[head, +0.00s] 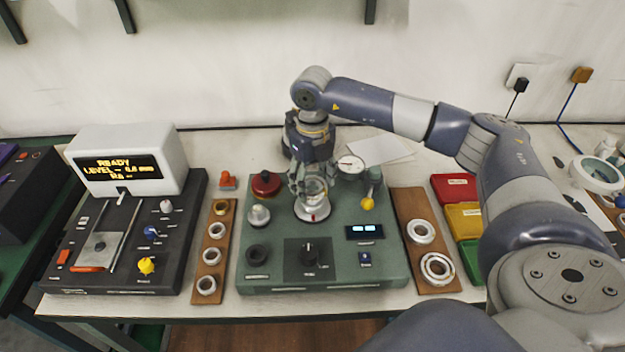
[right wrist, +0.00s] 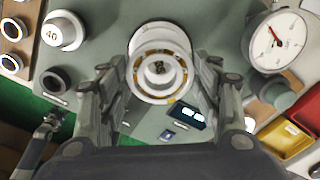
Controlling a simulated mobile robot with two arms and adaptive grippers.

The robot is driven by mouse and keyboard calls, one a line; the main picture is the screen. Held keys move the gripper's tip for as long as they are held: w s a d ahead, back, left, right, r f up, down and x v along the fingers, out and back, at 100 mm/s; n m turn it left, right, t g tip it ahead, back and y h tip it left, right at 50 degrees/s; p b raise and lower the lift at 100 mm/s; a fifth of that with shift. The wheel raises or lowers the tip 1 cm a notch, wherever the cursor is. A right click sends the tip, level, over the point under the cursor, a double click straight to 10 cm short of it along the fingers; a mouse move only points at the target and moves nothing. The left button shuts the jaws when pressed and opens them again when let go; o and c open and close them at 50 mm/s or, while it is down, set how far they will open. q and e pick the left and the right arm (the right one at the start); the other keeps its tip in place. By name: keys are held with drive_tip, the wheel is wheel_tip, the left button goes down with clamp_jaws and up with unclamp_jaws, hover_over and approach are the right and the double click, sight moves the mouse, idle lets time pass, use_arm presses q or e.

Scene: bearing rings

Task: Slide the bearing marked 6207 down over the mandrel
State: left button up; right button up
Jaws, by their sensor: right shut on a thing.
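My right gripper (head: 314,189) points down over the green fixture, its fingers shut on opposite sides of a bearing (right wrist: 138,77). The bearing is a pale ring with an orange-brown cage; its marking is not readable. In the right wrist view the mandrel (right wrist: 159,68) shows inside the bore, roughly centred. I cannot tell whether the bearing is around the mandrel or just above it. The mandrel's pale round base (head: 312,211), with a red mark, stands below the fingers. A metallic part at the lower left of the right wrist view may be my left gripper (right wrist: 47,128); its jaws are unclear.
A dial gauge (head: 350,164) stands close right of the gripper, and a red knob (head: 266,184) is to its left. Wooden boards with rings lie left (head: 209,265) and right (head: 412,205). Red, yellow and green trays (head: 455,188) sit farther right.

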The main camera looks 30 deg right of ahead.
drive_tip(key=shift+f, duration=0.2)
drive_tip(key=shift+f+b, duration=0.65)
drive_tip(key=shift+f+b, duration=0.45)
drive_tip(key=shift+f, duration=0.1)
idle(0.4)
drive_tip(key=o, duration=1.4)
wheel_tip(320, 180, up, 12)
